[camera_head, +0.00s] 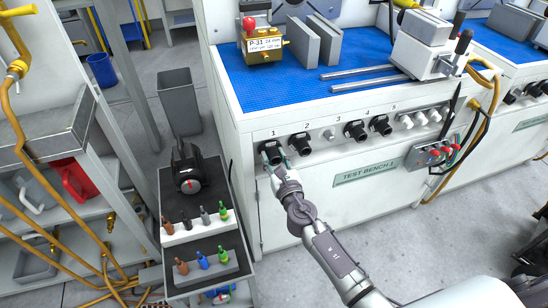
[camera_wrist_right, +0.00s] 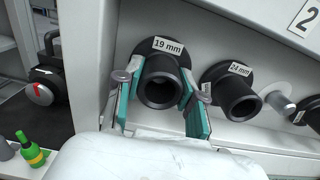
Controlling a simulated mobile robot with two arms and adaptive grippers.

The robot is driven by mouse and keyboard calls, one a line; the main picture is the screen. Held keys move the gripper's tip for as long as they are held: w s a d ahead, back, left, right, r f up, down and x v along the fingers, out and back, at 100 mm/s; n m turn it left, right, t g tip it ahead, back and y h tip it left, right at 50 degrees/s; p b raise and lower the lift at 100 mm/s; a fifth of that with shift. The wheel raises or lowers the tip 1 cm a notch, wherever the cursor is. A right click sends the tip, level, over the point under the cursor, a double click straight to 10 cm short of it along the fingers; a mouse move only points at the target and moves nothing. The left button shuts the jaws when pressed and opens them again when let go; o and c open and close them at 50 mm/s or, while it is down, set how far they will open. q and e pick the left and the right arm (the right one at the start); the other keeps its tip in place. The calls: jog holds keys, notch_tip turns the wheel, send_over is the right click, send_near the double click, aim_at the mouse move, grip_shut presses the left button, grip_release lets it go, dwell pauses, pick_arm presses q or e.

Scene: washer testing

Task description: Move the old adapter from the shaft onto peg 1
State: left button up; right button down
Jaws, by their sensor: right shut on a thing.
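My right gripper (camera_head: 272,165) is at the row of numbered pegs on the bench front, at the far left position under the number 1. In the wrist view its teal-lined fingers (camera_wrist_right: 160,100) are shut on a black adapter (camera_wrist_right: 160,80) marked "19 mm", one finger on each side. The adapter's open end faces the camera and its wide flange is close to the panel; the peg inside is hidden. A black adapter (camera_wrist_right: 235,92) marked "24 mm" sits just to the right, at position 2 (camera_head: 300,143). I cannot make out the shaft. My left gripper is not in view.
Position 3 is a bare metal peg (camera_head: 330,135). Black adapters sit at positions 4 (camera_head: 355,131) and 5 (camera_head: 380,125). A yellow unit (camera_head: 264,48) labelled P-31 stands on the blue bench mat (camera_head: 290,92). A tool cart (camera_head: 205,195) stands left of the bench.

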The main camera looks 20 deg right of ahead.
jog(key=shift+w+r, duration=0.1)
jog(key=shift+w, duration=0.35)
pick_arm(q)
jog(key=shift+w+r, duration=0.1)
pick_arm(e)
jog(key=c, duration=0.6)
grip_release()
jog(key=shift+s, duration=0.1)
jog(key=shift+s, duration=1.55)
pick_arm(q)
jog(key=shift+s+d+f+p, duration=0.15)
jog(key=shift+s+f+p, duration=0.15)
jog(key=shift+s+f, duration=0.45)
pick_arm(e)
jog(key=s, duration=0.5)
jog(key=shift+d, duration=0.15)
